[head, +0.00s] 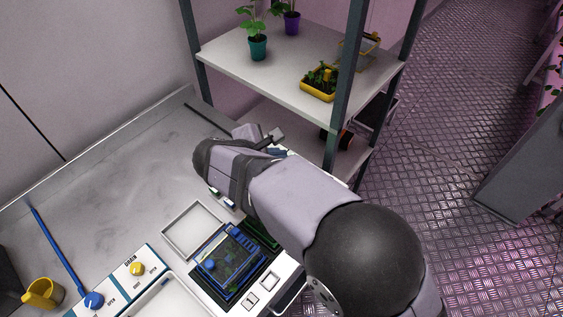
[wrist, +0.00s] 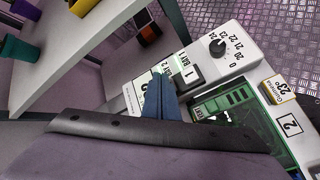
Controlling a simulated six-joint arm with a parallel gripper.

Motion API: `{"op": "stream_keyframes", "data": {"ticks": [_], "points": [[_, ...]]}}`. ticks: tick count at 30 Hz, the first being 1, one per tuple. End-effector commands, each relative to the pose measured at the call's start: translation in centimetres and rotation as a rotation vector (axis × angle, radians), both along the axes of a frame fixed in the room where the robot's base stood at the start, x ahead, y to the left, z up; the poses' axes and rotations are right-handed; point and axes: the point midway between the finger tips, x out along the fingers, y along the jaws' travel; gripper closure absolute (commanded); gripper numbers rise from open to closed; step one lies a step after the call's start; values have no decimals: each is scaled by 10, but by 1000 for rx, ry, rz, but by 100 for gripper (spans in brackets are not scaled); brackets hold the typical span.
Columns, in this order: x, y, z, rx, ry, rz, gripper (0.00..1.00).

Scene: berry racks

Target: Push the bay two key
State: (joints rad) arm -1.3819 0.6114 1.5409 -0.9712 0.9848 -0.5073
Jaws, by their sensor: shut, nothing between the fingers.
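My gripper (wrist: 160,88) is shut and empty, its blue fingers pointing at the white control panel (wrist: 226,65) in the wrist view. The BAY 2 label (wrist: 168,70) shows just beside the fingertips. The bay two key itself is not clearly visible, and the fingers cover that part of the panel. I cannot tell whether the fingertips touch it. In the head view my gripper (head: 277,152) is partly seen beyond my wrist, and my arm hides most of the panel.
A round black knob (wrist: 217,46) with a number scale is on the panel. A green tray (wrist: 232,104) lies close right of the fingers. A shelf rack (head: 285,75) with potted plants stands behind. A blue framed tray (head: 229,258) and yellow mug (head: 42,293) are on the bench.

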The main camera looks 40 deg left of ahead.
Motion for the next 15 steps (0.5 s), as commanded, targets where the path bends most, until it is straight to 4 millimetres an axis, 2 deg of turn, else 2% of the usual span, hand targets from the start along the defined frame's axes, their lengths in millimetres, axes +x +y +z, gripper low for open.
{"op": "stream_keyframes", "data": {"ticks": [15], "points": [[0, 0, -7, 0, 0, 0, 100]]}}
